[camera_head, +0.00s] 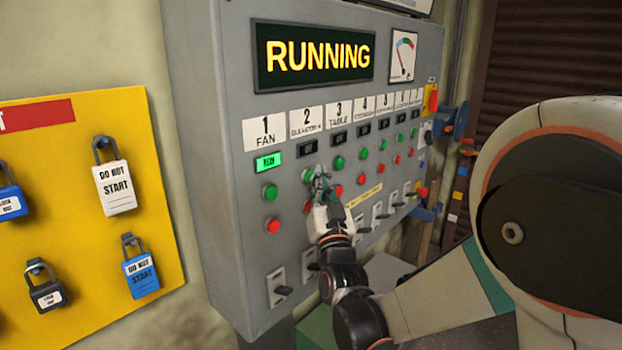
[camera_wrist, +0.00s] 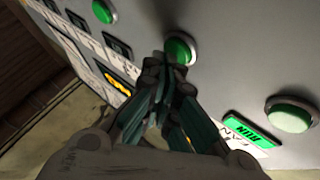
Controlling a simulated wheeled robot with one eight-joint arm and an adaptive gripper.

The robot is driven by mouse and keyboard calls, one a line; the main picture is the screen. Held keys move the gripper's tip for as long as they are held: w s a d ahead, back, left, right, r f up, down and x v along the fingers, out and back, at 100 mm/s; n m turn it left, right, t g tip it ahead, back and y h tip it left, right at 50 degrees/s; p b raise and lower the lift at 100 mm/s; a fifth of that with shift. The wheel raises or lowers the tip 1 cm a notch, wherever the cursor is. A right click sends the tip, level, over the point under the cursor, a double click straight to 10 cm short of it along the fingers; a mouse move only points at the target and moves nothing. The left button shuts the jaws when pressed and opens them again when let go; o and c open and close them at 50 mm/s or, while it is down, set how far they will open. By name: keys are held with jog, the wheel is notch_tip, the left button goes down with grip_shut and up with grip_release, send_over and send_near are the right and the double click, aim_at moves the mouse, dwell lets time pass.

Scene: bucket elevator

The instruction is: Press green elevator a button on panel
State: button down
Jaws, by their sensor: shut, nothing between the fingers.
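The grey control panel (camera_head: 205,150) has numbered columns of buttons. Column 2, whose small label seems to read elevator A, has a green button (camera_head: 307,175) under a dark indicator (camera_head: 307,147). My gripper (camera_head: 321,174) is shut and empty, with its tips at that button, just to its right in the head view. In the wrist view the column 2 green button (camera_wrist: 180,49) shows right beyond my fingertips (camera_wrist: 170,68), which cover its lower edge. I cannot tell whether they touch it.
The FAN green button (camera_head: 270,191) sits to the left under a lit RUN indicator (camera_head: 268,162); its red button (camera_head: 273,226) is below. The TABLE green button (camera_head: 338,163) is close on the right. A yellow padlock board (camera_head: 75,160) hangs at the left.

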jog(key=shift+w+a, duration=0.15)
jog(key=shift+a, duration=0.05)
dwell(0.3)
jog(key=shift+d, duration=0.1)
dwell(0.3)
jog(key=shift+s+d, duration=0.55)
jog(key=shift+d, duration=0.05)
jog(key=shift+s+d+b, duration=0.15)
jog(key=shift+s+d, duration=0.65)
jog(key=shift+d, duration=0.2)
jog(key=shift+s+d+b, duration=0.15)
jog(key=shift+s+d, duration=0.6)
jog(key=shift+d, duration=0.25)
